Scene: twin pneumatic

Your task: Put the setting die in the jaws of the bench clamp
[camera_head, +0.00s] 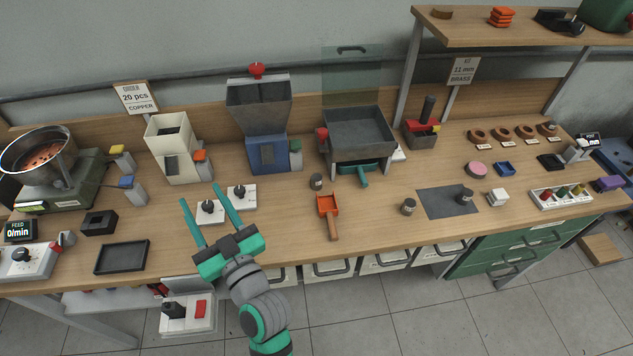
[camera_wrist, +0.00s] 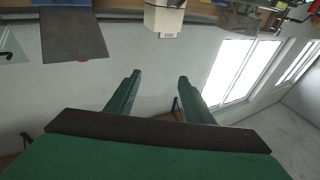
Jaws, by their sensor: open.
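My gripper (camera_head: 201,193) is open, its two green fingers spread and nothing between them. It is over the front left part of the bench, near two white dial boxes. In the wrist view my open gripper (camera_wrist: 158,76) points at a blank wall. Small dark cylinders stand on the bench: one near the orange scoop (camera_head: 316,181), one left of the grey mat (camera_head: 409,206), one on the mat (camera_head: 465,196). I cannot tell whether one is the setting die.
An orange scoop (camera_head: 328,207) lies mid-bench. A blue hopper machine (camera_head: 262,125) and a grey tray on legs (camera_head: 358,135) stand behind it. Several brown rings (camera_head: 502,132) and a colored-peg rack (camera_head: 561,197) are at the right. Bare wood lies around the scoop.

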